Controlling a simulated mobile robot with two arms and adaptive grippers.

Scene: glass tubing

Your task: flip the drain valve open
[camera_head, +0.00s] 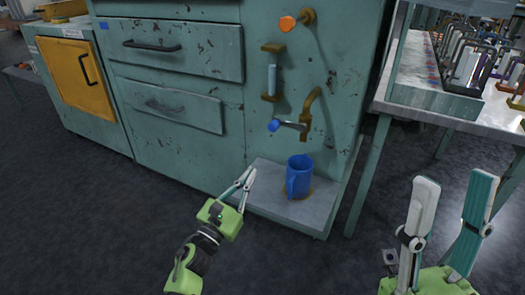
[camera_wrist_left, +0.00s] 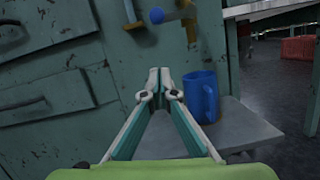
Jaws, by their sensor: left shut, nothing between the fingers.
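The drain valve looks to be the brass tap (camera_head: 305,112) on the cabinet front, with a lever ending in a blue knob (camera_head: 274,125) that points left. The blue knob also shows at the top of the left wrist view (camera_wrist_left: 157,15). A blue mug (camera_head: 298,178) stands upright on the low shelf below the tap; it shows right of the fingers in the left wrist view (camera_wrist_left: 201,95). My left gripper (camera_head: 249,174) is shut and empty, left of the mug and below the knob, apart from both. My right gripper (camera_head: 455,180) is open and empty at the lower right.
A sight glass (camera_head: 271,80) and an orange knob (camera_head: 287,23) sit above the tap. The grey shelf (camera_head: 275,207) juts out low. Drawers (camera_head: 180,50) lie left, a yellow door (camera_head: 75,75) further left. A side table (camera_head: 425,114) with a rack stands right.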

